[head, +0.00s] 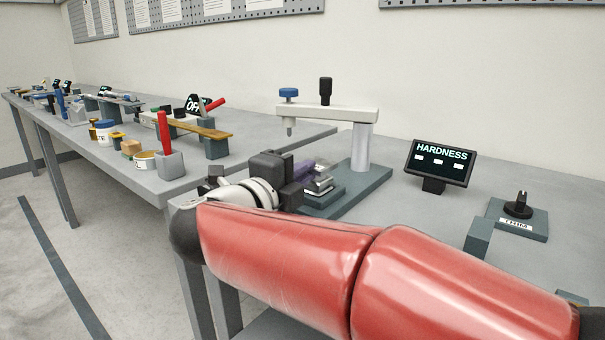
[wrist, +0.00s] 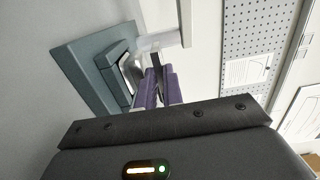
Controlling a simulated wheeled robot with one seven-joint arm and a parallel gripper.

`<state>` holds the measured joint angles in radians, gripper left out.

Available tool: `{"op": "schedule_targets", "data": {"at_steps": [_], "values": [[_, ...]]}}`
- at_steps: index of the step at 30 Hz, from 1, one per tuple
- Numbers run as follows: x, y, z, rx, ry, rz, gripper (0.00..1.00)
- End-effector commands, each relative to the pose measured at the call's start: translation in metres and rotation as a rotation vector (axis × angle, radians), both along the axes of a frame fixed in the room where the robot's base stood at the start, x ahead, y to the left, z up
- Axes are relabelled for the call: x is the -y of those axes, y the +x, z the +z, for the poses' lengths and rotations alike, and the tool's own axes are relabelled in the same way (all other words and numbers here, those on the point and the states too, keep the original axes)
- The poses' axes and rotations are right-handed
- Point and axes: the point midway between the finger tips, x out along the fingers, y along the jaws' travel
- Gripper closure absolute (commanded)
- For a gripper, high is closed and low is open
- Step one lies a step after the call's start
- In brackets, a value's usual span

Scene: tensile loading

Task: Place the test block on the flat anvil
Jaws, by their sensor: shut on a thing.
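My gripper (head: 306,172) has purple fingers and reaches in from the left over the base of the hardness tester. It is shut on the test block (head: 322,166), a small grey metal piece mostly hidden by the fingers. In the wrist view the purple fingers (wrist: 159,88) are close together, with a dark edge of the block (wrist: 156,62) between them. The flat anvil (head: 319,186) is a silver-topped piece on the tester's base, just below the fingers. It also shows in the wrist view (wrist: 128,68), beside the fingertips. I cannot tell whether block and anvil touch.
The tester's base (head: 368,187) carries a light column (head: 364,148) and an overhead arm (head: 330,113). The indenter (head: 290,128) hangs above and left of the gripper. A HARDNESS display (head: 440,163) and a knob box (head: 518,215) stand right. A cluttered bench (head: 190,178) is at left.

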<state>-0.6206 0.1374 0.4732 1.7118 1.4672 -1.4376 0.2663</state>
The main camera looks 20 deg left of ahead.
Motion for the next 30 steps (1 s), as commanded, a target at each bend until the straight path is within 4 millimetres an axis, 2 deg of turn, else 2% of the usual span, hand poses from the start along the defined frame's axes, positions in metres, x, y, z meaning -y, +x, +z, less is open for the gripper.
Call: {"op": "schedule_targets", "data": {"at_steps": [15, 16, 17, 23, 27, 30], "values": [[0.0, 0.0, -0.015, -0.007, -0.002, -0.001, 1.0], [0.0, 0.0, -0.016, -0.009, -0.002, -0.001, 0.88], [0.0, 0.0, -0.017, -0.009, -0.003, -0.002, 0.84], [0.0, 0.001, -0.015, -0.011, -0.006, -0.002, 0.82], [0.0, 0.001, 0.0, -0.011, -0.006, -0.002, 0.82], [-0.009, -0.02, -0.007, -0.009, -0.004, 0.005, 0.82]]}}
